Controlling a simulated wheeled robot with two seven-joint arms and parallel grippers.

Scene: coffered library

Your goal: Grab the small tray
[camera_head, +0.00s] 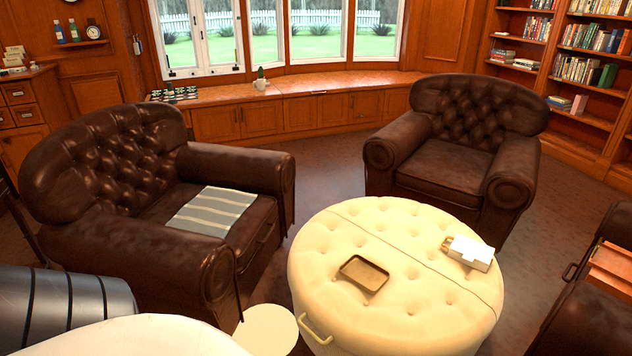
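The small tray (363,273) is brown and rectangular with a raised rim. It lies flat and looks empty on the round cream tufted ottoman (405,312), left of the ottoman's middle. Neither of my grippers shows in the head view, so I cannot see whether they are open or shut. Nothing covers the tray.
A small white box (470,252) lies on the ottoman, right of the tray. Brown leather armchairs stand behind left (110,180) and behind right (460,150). A striped cloth (212,210) lies on the left chair. A dark leather seat (590,310) is at right.

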